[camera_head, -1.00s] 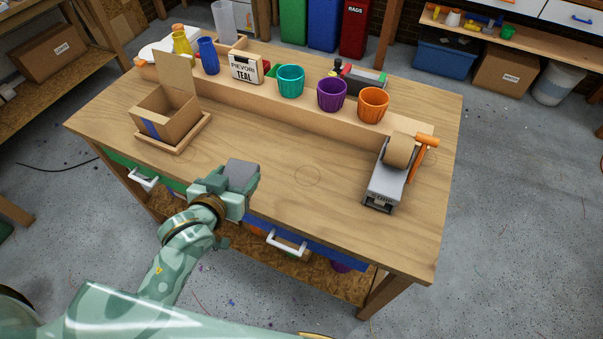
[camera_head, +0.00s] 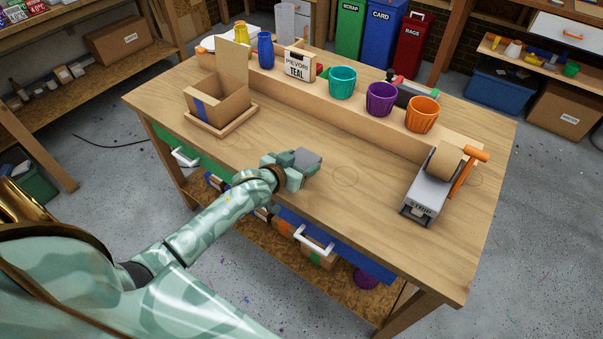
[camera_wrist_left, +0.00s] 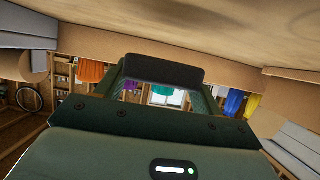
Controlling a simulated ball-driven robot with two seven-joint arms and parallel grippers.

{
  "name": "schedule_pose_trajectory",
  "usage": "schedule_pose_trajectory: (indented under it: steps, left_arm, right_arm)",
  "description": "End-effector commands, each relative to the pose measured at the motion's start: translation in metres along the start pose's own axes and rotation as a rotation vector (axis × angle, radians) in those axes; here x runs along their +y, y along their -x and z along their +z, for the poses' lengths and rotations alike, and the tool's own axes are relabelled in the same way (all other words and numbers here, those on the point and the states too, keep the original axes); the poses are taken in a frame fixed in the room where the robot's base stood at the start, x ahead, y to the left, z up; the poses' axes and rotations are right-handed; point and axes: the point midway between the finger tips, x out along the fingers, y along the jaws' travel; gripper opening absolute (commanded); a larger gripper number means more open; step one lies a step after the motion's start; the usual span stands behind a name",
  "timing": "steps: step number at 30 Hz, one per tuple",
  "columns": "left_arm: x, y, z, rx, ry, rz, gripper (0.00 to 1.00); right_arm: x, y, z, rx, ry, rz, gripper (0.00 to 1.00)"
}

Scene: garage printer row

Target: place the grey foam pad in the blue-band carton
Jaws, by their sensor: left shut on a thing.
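The grey foam pad (camera_head: 308,159) is a small flat grey piece at the end of my left gripper (camera_head: 298,164). My left gripper is shut on it, by the table's front edge. In the left wrist view a dark grey block (camera_wrist_left: 160,70) shows at the gripper's end; I cannot tell if it is the pad. The blue-band carton (camera_head: 232,107) is an open brown box with a blue stripe on its front and a raised flap. It sits in a shallow wooden tray (camera_head: 236,125), back and left of the gripper, apart from it. My right gripper is not in view.
A wooden ledge along the back carries teal (camera_head: 342,82), purple (camera_head: 381,99) and orange (camera_head: 422,114) cups and a TEAL box (camera_head: 299,64). A tape dispenser (camera_head: 427,198) stands at the right. The table (camera_head: 300,125) is clear between gripper and carton.

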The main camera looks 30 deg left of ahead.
Motion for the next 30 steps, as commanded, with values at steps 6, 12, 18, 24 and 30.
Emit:
schedule_pose_trajectory:
  steps: [6,12,18,24,30]
  left_arm:
    - [-0.008,-0.015,0.011,0.000,0.000,-0.001,0.46]
    - [-0.008,-0.026,0.039,-0.001,-0.001,0.000,0.46]
    - [-0.007,-0.025,0.036,0.001,-0.001,0.001,0.46]
    - [-0.007,-0.026,0.039,0.002,0.000,0.001,0.78]
    - [-0.007,-0.026,0.039,0.001,0.000,0.001,0.89]
  right_arm:
    - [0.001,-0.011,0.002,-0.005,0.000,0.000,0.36]
    - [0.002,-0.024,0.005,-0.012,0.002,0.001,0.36]
    - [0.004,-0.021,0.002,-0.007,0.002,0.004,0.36]
    - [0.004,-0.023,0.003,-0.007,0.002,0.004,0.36]
    - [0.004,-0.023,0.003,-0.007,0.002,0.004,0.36]
